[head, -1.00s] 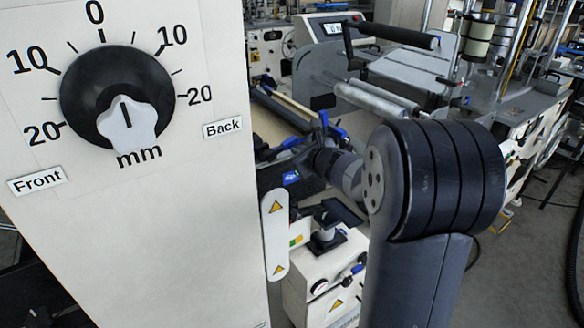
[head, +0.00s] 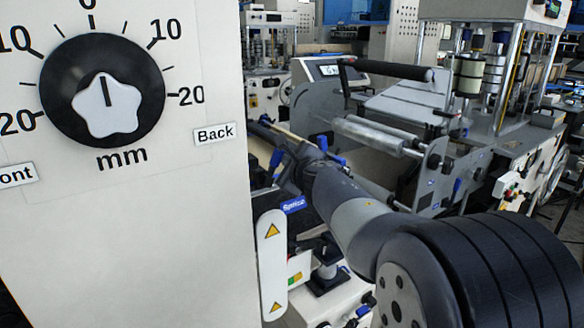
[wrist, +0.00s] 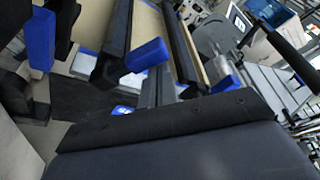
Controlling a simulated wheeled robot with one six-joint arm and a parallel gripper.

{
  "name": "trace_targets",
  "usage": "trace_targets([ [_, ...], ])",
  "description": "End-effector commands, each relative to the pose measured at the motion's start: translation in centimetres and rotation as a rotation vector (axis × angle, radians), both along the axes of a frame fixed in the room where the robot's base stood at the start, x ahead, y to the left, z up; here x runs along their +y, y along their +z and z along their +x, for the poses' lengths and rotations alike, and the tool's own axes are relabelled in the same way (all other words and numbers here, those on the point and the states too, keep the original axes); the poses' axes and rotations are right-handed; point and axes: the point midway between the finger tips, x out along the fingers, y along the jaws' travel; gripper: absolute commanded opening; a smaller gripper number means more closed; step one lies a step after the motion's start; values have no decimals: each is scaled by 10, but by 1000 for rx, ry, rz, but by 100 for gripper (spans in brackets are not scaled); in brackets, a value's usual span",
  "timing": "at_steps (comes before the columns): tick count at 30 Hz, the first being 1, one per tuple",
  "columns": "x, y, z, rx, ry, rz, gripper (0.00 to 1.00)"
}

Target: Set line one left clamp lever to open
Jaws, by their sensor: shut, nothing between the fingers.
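In the wrist view my gripper (wrist: 160,78) shows as short grey fingers, shut and empty, beyond its dark body. A blue lever (wrist: 146,55) is just ahead of the fingertips, by the end of a black clamp bar (wrist: 117,38); I cannot tell whether they touch. A second black bar (wrist: 181,42) runs to its right, with tan web between. Another blue lever-like part (wrist: 40,45) is at the left. In the head view a blue piece (head: 321,142) shows by my wrist, which hides most of the clamp area. I cannot tell which lever is the left one, or its setting.
A pale panel with a black dial (head: 102,90) fills the left of the head view, close to my arm. A white plate with warning triangles (head: 271,265) hangs at its edge. Rollers (head: 375,135) and a machine frame stand to the right.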

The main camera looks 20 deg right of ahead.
Motion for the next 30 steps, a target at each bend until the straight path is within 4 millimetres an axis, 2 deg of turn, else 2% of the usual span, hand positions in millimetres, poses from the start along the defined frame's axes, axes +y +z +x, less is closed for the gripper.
trace_targets([
  [15, 14, 10, -4, -15, 3, -38, 0],
  [30, 18, 12, -5, -15, 4, -35, 0],
])
